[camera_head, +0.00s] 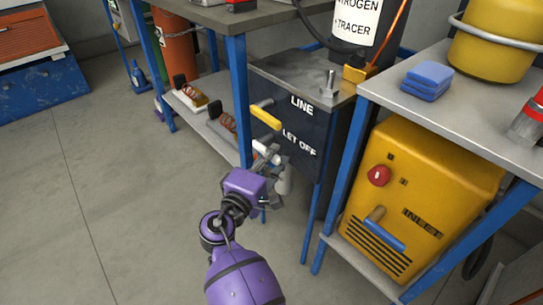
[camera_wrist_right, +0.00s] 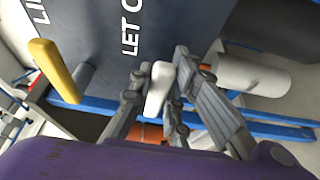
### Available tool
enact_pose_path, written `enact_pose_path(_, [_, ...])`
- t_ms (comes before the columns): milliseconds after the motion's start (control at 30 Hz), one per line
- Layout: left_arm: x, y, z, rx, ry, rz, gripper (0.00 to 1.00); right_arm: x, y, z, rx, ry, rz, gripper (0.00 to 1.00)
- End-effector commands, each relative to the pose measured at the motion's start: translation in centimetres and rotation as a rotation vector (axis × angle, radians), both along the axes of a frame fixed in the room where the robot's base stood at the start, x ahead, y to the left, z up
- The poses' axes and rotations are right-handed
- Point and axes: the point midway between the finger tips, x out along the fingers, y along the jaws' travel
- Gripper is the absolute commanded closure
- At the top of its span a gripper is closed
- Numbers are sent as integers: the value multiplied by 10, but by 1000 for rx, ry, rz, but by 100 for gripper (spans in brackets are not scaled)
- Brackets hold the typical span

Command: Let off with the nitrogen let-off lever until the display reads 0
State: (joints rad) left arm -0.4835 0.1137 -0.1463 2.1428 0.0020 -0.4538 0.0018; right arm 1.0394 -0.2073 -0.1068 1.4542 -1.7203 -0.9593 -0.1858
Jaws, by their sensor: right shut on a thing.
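The dark panel (camera_head: 318,120) carries the words LINE and LET OFF. The white let-off lever (camera_head: 265,151) sticks out beside LET OFF, below the yellow LINE lever (camera_head: 266,117). My right gripper (camera_head: 268,165) is at the white lever. In the right wrist view, the fingers of my right gripper (camera_wrist_right: 158,95) are closed around the white lever (camera_wrist_right: 159,84), one finger on each side. The yellow lever (camera_wrist_right: 53,70) stands apart to the left there. No readable display shows in either view. My left gripper is not in view.
A grey cylinder (camera_wrist_right: 255,76) lies close to the right of my fingers in the wrist view. A blue table leg (camera_head: 240,100) stands left of the panel. A yellow machine (camera_head: 430,180) sits on the right. Open floor (camera_head: 120,200) is on the left.

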Motion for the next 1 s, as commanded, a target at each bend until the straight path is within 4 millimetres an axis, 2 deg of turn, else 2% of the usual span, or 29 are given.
enact_pose_path(267, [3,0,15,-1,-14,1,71,0,0,8,-29,37,0,100])
enact_pose_path(700, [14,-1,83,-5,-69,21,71,4,2,31,-208,280,-1,100])
enact_pose_path(1000, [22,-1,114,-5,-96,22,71,8,5,37,-314,427,-1,100])
